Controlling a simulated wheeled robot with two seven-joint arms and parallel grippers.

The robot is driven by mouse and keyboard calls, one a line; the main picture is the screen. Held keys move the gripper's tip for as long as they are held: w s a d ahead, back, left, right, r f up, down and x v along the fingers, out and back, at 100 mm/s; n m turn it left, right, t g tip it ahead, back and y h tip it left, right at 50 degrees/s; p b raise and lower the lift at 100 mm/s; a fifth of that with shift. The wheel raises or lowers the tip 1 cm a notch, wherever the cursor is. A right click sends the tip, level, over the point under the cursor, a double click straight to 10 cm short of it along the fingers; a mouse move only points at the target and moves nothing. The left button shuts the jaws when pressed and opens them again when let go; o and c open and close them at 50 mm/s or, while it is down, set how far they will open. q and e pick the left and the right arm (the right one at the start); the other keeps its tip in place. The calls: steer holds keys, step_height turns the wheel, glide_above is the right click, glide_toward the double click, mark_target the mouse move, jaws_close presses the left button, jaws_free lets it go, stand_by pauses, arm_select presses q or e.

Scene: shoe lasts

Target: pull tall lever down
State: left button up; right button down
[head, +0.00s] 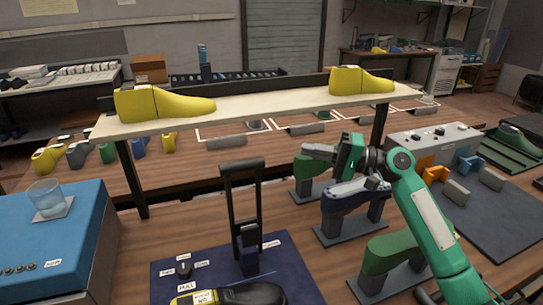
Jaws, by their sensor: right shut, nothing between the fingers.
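The tall lever (243,200) is a black upright frame with a thick crossbar on top (242,163). It rises from a dark blue plate (215,268) with small white labels, near the middle of the head view. My right gripper (308,150) is at the end of the green arm from the lower right. It is shut and empty, to the right of the lever's crossbar and apart from it in the picture. Its exact depth relative to the lever is hard to tell. My left gripper is not in view.
A raised shelf (270,103) with two yellow shoe lasts (160,103) (360,80) spans behind the lever. A blue box (45,240) with a glass (47,197) stands left. A dark blue last (350,197) and green lasts (388,252) on stands are right, near my arm.

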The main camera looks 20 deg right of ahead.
steer(key=r+p+x, duration=0.1)
steer(key=p+x, duration=0.4)
steer(key=x, duration=0.5)
steer(key=s, duration=0.1)
steer(key=s+f+p, duration=0.1)
steer(key=s+a+p, duration=0.1)
steer(key=s, duration=0.1)
steer(key=shift+f, duration=0.4)
steer(key=shift+d, duration=0.1)
